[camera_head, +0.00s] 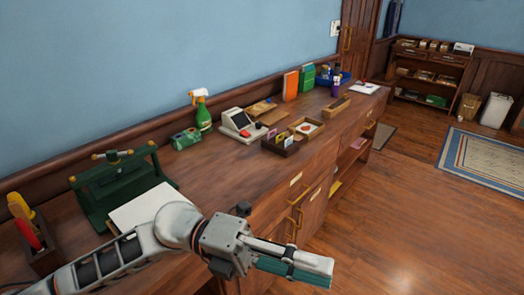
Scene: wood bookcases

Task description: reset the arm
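My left arm (180,225) comes in from the lower left, over the near end of the wooden counter. Its gripper (300,267) points right and hangs past the counter's front edge, over the floor. I see a light finger with a teal part along its lower side. No object shows between the fingers, but the viewing angle hides the gap, so I cannot tell open from shut. My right gripper is not in view.
On the counter (160,167) stand a green press (118,185), a spray bottle (202,112), a white register-like device (240,125) and small wooden trays (305,128). A holder of colourful tools (35,240) stands at left. The floor (420,220) to the right is clear.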

